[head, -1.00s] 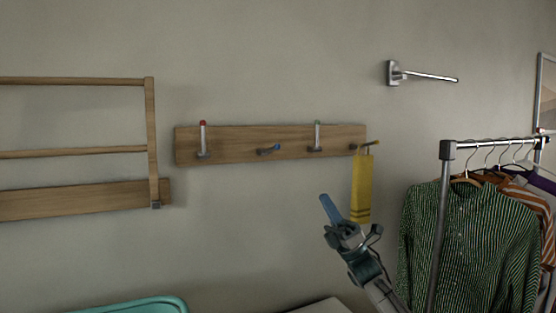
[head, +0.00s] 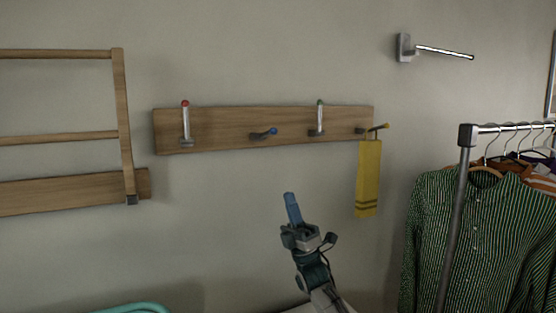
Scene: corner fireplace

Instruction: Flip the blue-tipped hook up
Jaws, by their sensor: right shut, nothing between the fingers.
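The blue-tipped hook (head: 264,134) is on the wooden wall board (head: 220,132), between the red-tipped hook and the green-tipped hook. It is folded down and sticks out from the board, with its blue tip to the right. The red-tipped hook (head: 185,122) and the green-tipped hook (head: 319,117) stand upright. A yellow-tipped hook (head: 375,128) sticks out at the right end and carries a yellow towel (head: 369,178). My right gripper (head: 290,200) is shut and empty, below the board and apart from the blue-tipped hook. My left gripper is not in view.
A wooden rack (head: 122,120) is on the wall at left. A metal wall arm (head: 440,51) sticks out at upper right. A clothes rail (head: 466,170) with a striped shirt (head: 445,240) stands at right. A teal rim (head: 135,308) shows at the bottom.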

